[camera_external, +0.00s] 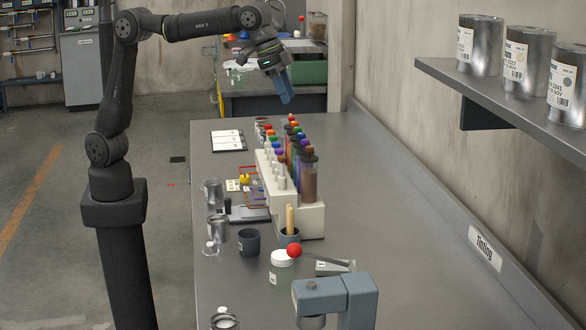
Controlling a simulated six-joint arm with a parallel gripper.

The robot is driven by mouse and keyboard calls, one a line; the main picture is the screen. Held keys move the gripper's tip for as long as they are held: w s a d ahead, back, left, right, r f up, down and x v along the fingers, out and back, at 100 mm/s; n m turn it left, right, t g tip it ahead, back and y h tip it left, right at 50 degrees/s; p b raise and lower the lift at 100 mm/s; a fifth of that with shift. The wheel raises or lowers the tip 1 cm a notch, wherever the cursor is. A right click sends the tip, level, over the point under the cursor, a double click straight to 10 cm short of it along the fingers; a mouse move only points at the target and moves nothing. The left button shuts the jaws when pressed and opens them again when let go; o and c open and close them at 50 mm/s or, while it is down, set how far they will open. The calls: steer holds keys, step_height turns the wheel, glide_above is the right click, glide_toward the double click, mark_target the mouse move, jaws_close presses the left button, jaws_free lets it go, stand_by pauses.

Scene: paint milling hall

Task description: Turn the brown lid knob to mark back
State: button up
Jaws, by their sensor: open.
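A white tinting rack (302,216) stands on the grey bench with a row of tall coloured canisters. The nearest canister (309,182) holds brown paint; its lid knob (308,152) is small, and I cannot make out which way it points. Small knobs in red, green, orange and other colours run along the rack behind it. The marks around the brown lid are too small to read. My gripper (286,97) hangs high beyond the far end of the rack, with blue fingers pointing down. It is open, apart from the rack and the knob, and nothing shows in it.
A red ball-topped lever (294,250) and blue-grey machine (336,298) stand at the near end. A shelf (500,100) with tins juts out at right. The bench right of the rack is clear.

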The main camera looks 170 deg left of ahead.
mark_target(309, 146)
steer(key=x, duration=1.4)
steer(key=shift+w+a+f, duration=0.1)
steer(key=shift+a+f, duration=0.1)
steer(key=shift+f, duration=0.1)
jaws_close()
